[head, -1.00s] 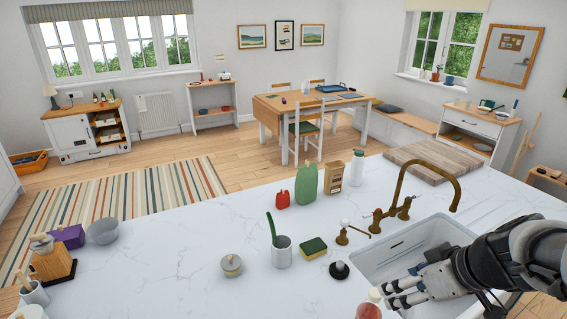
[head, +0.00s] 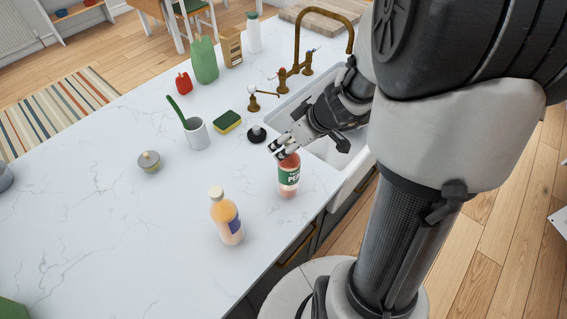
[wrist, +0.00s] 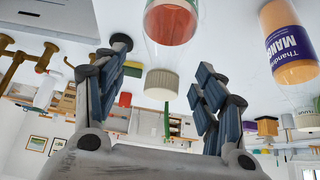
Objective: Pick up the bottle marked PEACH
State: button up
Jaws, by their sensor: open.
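In the head view, a bottle with pinkish contents and a green label (head: 288,176), its letters starting "PE", stands upright near the counter's front edge. My gripper (head: 280,149) is open at its top, and the fingers hide the cap. In the wrist view, which is upside down, the bottle's reddish body (wrist: 170,24) is cut off by the top edge. Its ridged white cap (wrist: 162,85) appears between the spread fingers of my gripper (wrist: 150,85). I cannot tell whether they touch it.
A MANGO bottle (wrist: 288,45), orange in the head view (head: 227,219), stands to the left, closer to me. Behind are the black stopper (head: 257,134), sponge (head: 227,122), cup with green brush (head: 196,134) and sink (head: 318,145). The counter's left is mostly clear.

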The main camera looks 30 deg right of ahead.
jog(key=x, duration=0.3)
jog(key=shift+w+a+f+b, duration=0.15)
jog(key=shift+f+b, duration=0.2)
jog(key=shift+f, duration=0.05)
jog(key=c, duration=1.5)
grip_shut()
jog(key=shift+r, duration=0.1)
